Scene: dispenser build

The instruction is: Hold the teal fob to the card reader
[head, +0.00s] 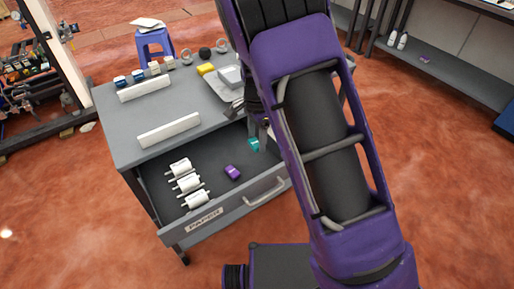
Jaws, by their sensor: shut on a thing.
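The teal fob (254,145) shows at the open drawer's back right, just below my gripper (263,132). My gripper is small and partly hidden behind my purple arm; it is shut on the teal fob. I cannot tell whether the fob touches the drawer floor. A purple fob-like piece (233,172) lies in the drawer, to the left and nearer the front. I cannot make out a card reader; my arm hides part of the table's right side.
On top are two white bars (169,130), a yellow block (205,69) and a grey tray (222,92). A blue stool (155,43) stands behind.

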